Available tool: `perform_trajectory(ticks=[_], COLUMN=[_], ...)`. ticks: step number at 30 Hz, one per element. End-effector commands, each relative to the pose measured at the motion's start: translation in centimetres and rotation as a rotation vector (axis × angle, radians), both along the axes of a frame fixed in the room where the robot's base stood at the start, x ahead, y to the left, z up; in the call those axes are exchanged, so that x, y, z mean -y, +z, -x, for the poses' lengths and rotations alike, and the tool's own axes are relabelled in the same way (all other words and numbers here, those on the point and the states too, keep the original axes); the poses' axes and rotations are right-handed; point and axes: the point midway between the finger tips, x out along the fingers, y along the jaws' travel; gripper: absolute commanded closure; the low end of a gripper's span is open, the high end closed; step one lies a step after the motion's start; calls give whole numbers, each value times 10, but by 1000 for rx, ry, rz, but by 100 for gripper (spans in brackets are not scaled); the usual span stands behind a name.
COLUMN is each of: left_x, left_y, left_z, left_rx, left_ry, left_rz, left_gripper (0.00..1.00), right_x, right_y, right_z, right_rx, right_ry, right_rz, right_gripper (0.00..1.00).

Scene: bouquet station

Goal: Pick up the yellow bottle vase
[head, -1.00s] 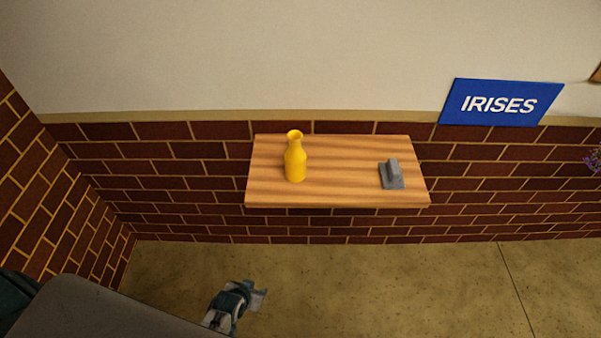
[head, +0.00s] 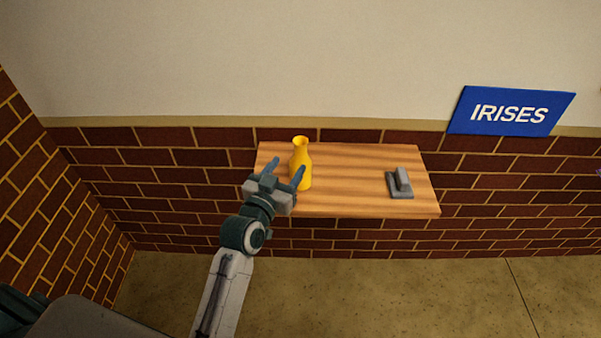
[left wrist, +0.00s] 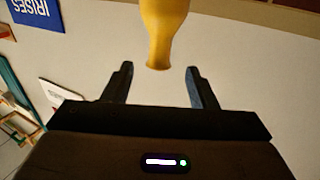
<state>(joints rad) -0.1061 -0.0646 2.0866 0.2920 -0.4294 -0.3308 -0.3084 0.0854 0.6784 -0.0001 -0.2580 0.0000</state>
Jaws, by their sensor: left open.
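The yellow bottle vase (head: 302,155) stands upright near the left end of the wooden wall shelf (head: 365,165). My left gripper (head: 285,170) is open and empty in front of the vase's left side. One finger overlaps the vase's lower body in the head view and hides a little of it. In the left wrist view the vase (left wrist: 163,30) comes in from the top, its narrow end pointing down. It lines up with the gap between the open fingers (left wrist: 157,83), which look short of it; I cannot tell the exact distance. My right gripper is not in view.
A grey block-like object (head: 399,184) sits on the shelf's right part. The shelf between it and the vase is clear. A brick and plaster wall stands behind, with a blue IRISES sign (head: 510,111) at upper right. A brick side wall (head: 50,200) is on the left.

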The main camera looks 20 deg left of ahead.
Motion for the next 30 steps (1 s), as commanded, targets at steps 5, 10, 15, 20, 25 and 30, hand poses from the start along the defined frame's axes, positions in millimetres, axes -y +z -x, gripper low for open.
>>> perform_trajectory(ticks=[5, 10, 15, 20, 25, 30], left_x=[3, 5, 8, 10, 10, 10], left_y=[2, 3, 11, 8, 6, 6], left_z=[-27, -38, -63, -81, -85, -85], left_rx=[-2, -3, -3, -3, -4, -4], left_ry=[0, -1, -1, 0, 0, 0], left_rz=[1, 0, 0, 1, 0, 0], left_gripper=[48, 48, 48, 48, 48, 57], right_x=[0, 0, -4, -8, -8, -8], right_y=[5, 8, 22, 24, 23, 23], right_z=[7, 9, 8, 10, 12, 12], right_rx=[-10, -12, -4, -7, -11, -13], right_ry=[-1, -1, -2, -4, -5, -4], right_rz=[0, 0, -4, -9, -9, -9], right_gripper=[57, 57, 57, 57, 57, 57])
